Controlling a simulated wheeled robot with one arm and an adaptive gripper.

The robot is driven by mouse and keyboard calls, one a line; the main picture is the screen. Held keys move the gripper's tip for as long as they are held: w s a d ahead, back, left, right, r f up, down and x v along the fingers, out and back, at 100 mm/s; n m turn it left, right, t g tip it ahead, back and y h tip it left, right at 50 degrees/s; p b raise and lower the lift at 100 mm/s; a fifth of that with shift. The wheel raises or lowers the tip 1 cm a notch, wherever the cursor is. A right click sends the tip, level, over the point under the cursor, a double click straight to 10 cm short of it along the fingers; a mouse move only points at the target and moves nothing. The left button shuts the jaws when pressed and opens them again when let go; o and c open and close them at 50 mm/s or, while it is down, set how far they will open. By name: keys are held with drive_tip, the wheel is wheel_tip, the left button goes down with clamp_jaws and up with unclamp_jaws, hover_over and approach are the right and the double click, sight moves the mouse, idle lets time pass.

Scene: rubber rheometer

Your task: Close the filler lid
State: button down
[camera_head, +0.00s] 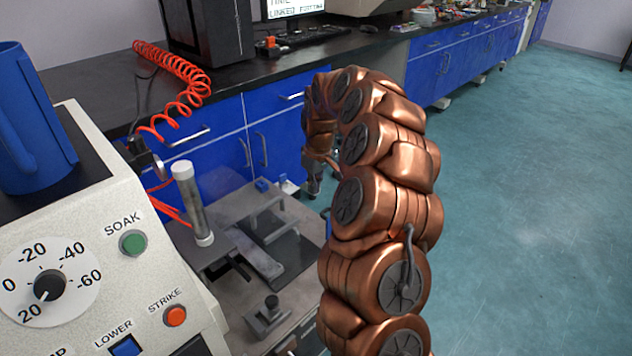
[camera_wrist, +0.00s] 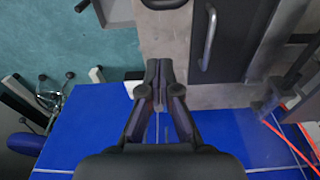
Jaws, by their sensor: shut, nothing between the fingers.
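My gripper (camera_wrist: 159,75) is shut and empty; its two fingers meet in the wrist view. In the head view the gripper (camera_head: 314,182) is small, beyond my curled copper arm. Below and ahead of the fingertips in the wrist view is a grey metal surface. Beside it, to the right, is a dark panel (camera_wrist: 232,60) with a grey bar handle (camera_wrist: 208,40), apart from the fingers. I cannot tell whether this panel is the filler lid. No part is clearly recognizable as the filler lid in either view.
The cream control panel (camera_head: 100,260) with a dial and buttons stands at left, a blue jug (camera_head: 30,125) on top. A clear upright cylinder (camera_head: 194,205) and metal fixtures stand on the grey bench. Red coiled hose (camera_head: 185,75) hangs behind. Open floor (camera_head: 520,200) lies right.

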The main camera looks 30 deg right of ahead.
sight(329, 218)
drive_tip(key=shift+s+d+f+b, duration=0.15)
drive_tip(key=shift+s+f+b, duration=0.4)
drive_tip(key=shift+s+f, duration=0.35)
drive_tip(key=shift+s+d+f+b, duration=0.15)
drive_tip(key=shift+s+f+b, duration=0.5)
drive_tip(key=shift+f, duration=0.45)
drive_tip(key=shift+s+d+r, duration=0.1)
drive_tip(key=shift+s, duration=0.05)
drive_tip(key=shift+s+r+t, duration=0.1)
drive_tip(key=shift+s+t, duration=0.05)
drive_tip(key=shift+t, duration=0.25)
